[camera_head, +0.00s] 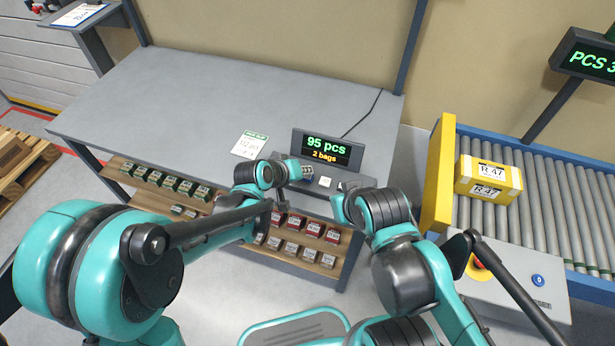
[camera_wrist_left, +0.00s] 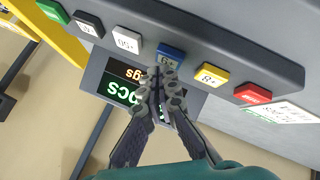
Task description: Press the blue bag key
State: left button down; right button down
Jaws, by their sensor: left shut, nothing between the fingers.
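The blue bag key (camera_wrist_left: 171,51) sits in a row of coloured keys on the grey key panel (camera_wrist_left: 215,50), which appears upside down in the left wrist view. My left gripper (camera_wrist_left: 164,76) is shut and empty, its fingertips at the near edge of the blue key. I cannot tell whether they touch it. In the head view my left gripper (camera_head: 303,170) is over the panel, just in front of the display (camera_head: 321,149) reading "95 pcs, 2 bags", and the blue key cannot be made out there.
A white key (camera_wrist_left: 127,39) and a yellow key (camera_wrist_left: 211,74) flank the blue one; red, black and green keys lie further out. A yellow carton (camera_head: 488,180) is on the roller conveyor. The table's left (camera_head: 190,90) is clear.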

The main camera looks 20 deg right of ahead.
pick_arm(q)
jog(key=shift+f+b, duration=0.4)
jog(key=shift+f, duration=0.05)
dwell(0.7)
jog(key=shift+r, duration=0.15)
jog(key=shift+r+p, duration=0.7)
jog(key=shift+r, duration=0.1)
notch_tip(320, 180, up, 5)
jog(key=p, duration=0.4)
dwell(0.3)
dwell(0.5)
